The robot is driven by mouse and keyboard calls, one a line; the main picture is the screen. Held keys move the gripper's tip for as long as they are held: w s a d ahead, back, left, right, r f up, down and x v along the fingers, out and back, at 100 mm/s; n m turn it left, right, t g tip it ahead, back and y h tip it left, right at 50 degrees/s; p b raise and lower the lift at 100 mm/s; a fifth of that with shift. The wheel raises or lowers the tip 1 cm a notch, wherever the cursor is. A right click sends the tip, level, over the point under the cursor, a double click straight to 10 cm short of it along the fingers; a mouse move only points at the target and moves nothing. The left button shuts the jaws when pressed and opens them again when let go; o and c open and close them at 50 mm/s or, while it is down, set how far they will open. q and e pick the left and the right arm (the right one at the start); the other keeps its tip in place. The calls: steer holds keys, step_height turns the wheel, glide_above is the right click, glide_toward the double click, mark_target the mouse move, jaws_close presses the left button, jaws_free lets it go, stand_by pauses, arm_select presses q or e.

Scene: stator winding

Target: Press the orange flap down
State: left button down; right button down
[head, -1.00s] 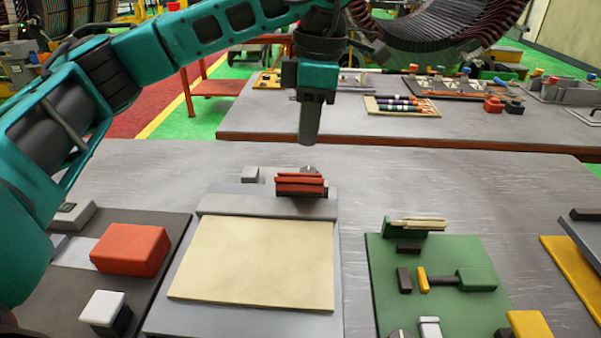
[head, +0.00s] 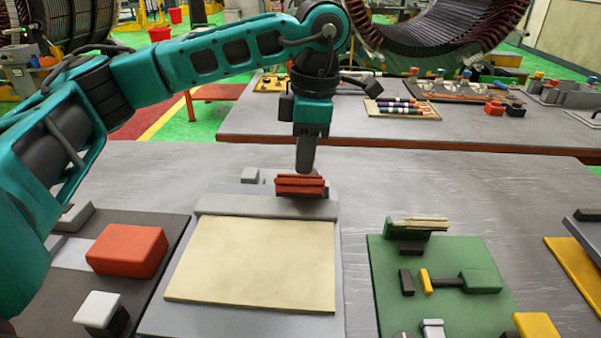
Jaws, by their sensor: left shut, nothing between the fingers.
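The orange-red ridged flap (head: 300,188) stands at the back edge of the grey board with the cream sheet. It is raised above the board. My left gripper (head: 305,170) is shut and empty, pointing straight down. Its tip is right at or just behind the flap's top edge in the picture; I cannot tell whether it touches. My right gripper is not in view.
The cream sheet (head: 255,265) lies on the board in front of the flap. An orange-red block (head: 127,250) lies on the dark mat at left. A green board (head: 390,305) with tools lies at right. Bare grey table (head: 440,195) surrounds the back.

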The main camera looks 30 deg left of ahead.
mark_target(308, 176)
arm_select(q)
step_height(308, 176, down, 4)
steer(key=b, duration=0.3)
steer(key=shift+f, duration=0.25)
steer(key=shift+r, duration=0.1)
steer(key=shift+w+d+r+p, duration=0.15)
steer(key=shift+d+p, duration=0.1)
steer(key=shift+p, duration=0.05)
steer(key=shift+w+d+r+p, duration=0.2)
steer(key=shift+w+d+p, duration=0.05)
steer(key=shift+d, duration=0.2)
steer(key=shift+w+d+r+p, duration=0.2)
steer(key=shift+w+d+p, duration=0.05)
steer(key=shift+d, duration=0.2)
steer(key=shift+w+d, duration=0.15)
steer(key=shift+d, duration=0.1)
steer(key=shift+a, duration=0.1)
